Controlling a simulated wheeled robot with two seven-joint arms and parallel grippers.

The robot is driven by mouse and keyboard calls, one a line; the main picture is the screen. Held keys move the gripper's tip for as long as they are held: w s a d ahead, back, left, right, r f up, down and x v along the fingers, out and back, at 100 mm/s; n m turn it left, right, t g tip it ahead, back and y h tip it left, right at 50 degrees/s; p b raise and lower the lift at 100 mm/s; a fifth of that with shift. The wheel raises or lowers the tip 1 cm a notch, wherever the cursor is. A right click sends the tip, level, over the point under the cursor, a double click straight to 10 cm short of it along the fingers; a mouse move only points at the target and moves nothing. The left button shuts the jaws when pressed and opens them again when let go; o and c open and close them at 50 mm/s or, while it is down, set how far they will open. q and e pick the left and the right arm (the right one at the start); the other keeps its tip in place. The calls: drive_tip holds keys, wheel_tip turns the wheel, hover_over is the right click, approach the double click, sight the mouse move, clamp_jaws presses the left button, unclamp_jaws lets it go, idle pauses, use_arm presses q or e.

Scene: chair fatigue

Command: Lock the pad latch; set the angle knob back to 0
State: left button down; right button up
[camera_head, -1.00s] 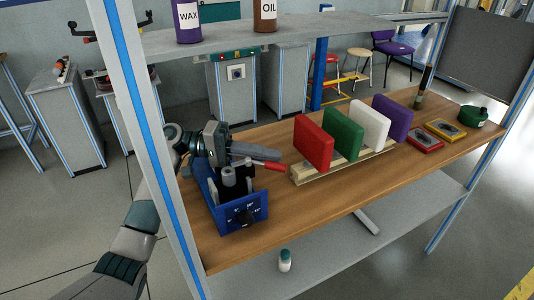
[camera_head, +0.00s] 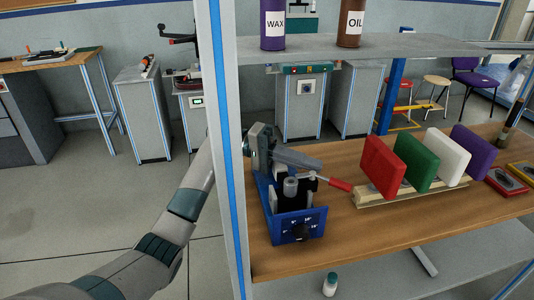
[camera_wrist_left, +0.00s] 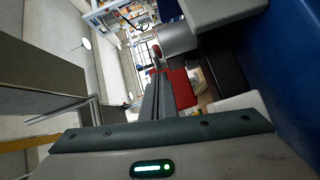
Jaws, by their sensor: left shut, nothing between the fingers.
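A blue angle fixture (camera_head: 275,225) stands on the near left of the wooden bench. Its black angle knob (camera_head: 302,232) is on the front face among small white marks; I cannot tell where it points. A lever with a red handle (camera_head: 341,184) sticks out to the right from the clamp on the fixture; I take it as the pad latch. My left gripper (camera_head: 318,164) is shut and empty, reaching from behind the post over the fixture, just above the lever. I cannot tell whether they touch. The shut fingers (camera_wrist_left: 160,98) fill the middle of the wrist view. My right gripper is not in view.
A wooden rack (camera_head: 410,193) with upright red, green, white and purple pads stands right of the fixture. A blue-grey post (camera_head: 228,150) is close to my left arm. The upper shelf (camera_head: 400,45) carries WAX and OIL bottles. Bare bench lies in front of the rack.

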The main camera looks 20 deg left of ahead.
use_arm(q)
drive_tip(key=a+b, duration=0.2)
drive_tip(key=a, duration=0.9)
drive_tip(key=shift+w+a+r, duration=0.15)
drive_tip(key=shift+w+r, duration=0.15)
drive_tip(key=shift+w, duration=0.15)
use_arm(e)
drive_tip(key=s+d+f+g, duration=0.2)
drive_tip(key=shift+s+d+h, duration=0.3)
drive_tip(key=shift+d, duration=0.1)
use_arm(q)
drive_tip(key=shift+s+f, duration=0.1)
